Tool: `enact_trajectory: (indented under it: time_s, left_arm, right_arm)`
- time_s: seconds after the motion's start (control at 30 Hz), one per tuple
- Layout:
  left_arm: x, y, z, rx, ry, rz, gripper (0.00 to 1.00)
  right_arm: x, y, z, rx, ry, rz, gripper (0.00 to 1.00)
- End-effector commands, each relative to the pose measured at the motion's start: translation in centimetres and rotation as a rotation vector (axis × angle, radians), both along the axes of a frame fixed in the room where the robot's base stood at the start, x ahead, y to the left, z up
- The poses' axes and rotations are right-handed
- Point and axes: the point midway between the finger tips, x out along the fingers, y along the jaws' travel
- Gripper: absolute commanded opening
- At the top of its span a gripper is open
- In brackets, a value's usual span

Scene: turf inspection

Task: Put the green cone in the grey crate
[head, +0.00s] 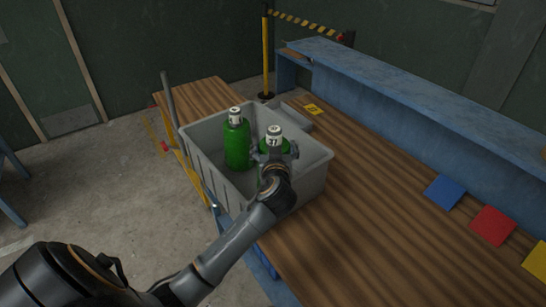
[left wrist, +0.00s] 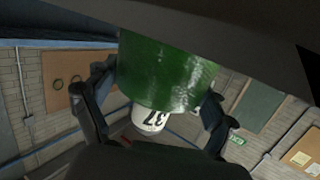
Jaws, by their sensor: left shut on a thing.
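No cone shows; there are two green bottle-like cylinders with white numbered tops. One green cylinder (head: 237,148) stands upright inside the grey crate (head: 314,178). My left gripper (head: 276,156) is shut on the other green cylinder (head: 272,145), over the right part of the crate. Its lower end is hidden by my arm, so I cannot tell if it touches the crate floor. In the left wrist view the held green cylinder (left wrist: 165,70) sits between both fingers, with a white top marked 37. My right gripper is not in view.
The crate stands on a brown slatted table (head: 360,200) at its left edge. A blue raised shelf (head: 420,105) runs along the back. Blue (head: 445,191), red (head: 492,225) and yellow (head: 538,260) squares lie at the right. The table's middle is clear.

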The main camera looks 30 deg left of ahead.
Motion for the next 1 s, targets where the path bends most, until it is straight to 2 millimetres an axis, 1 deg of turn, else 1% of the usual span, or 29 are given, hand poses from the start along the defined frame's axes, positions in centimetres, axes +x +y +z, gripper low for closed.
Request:
enact_trajectory:
  time_s: [0.13, 0.23, 0.33, 0.53, 0.63, 0.67, 0.7, 0.73, 1.0]
  left_arm:
    - [0.0, 0.0, -1.9, 0.004, 0.003, -0.001, 0.21]
    - [0.0, 0.0, -2.9, 0.003, 0.000, -0.002, 0.21]
    - [0.0, 0.0, -3.3, 0.003, -0.003, -0.001, 0.21]
    - [0.0, 0.0, -3.3, 0.002, -0.003, -0.001, 0.21]
    - [0.0, 0.0, -3.6, 0.001, -0.004, -0.001, 0.21]
    - [0.0, 0.0, -3.8, 0.000, 0.002, 0.000, 0.88]
    - [0.0, 0.0, -3.7, 0.000, 0.002, 0.000, 0.96]
    - [0.0, 0.0, -3.7, 0.000, 0.002, 0.000, 1.00]
    - [0.0, 0.0, -3.7, 0.000, 0.002, 0.000, 1.00]
  right_arm:
    - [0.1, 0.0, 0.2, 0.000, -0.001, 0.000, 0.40]
    - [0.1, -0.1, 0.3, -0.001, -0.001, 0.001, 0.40]
    - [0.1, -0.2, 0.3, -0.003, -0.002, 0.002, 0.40]
    - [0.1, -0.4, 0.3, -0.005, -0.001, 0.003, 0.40]
    - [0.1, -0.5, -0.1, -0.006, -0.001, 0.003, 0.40]
    - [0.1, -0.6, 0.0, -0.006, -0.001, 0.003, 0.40]
    - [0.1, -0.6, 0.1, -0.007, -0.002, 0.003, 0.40]
    - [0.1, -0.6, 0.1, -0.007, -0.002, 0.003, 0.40]
    - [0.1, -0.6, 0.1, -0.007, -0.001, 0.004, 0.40]
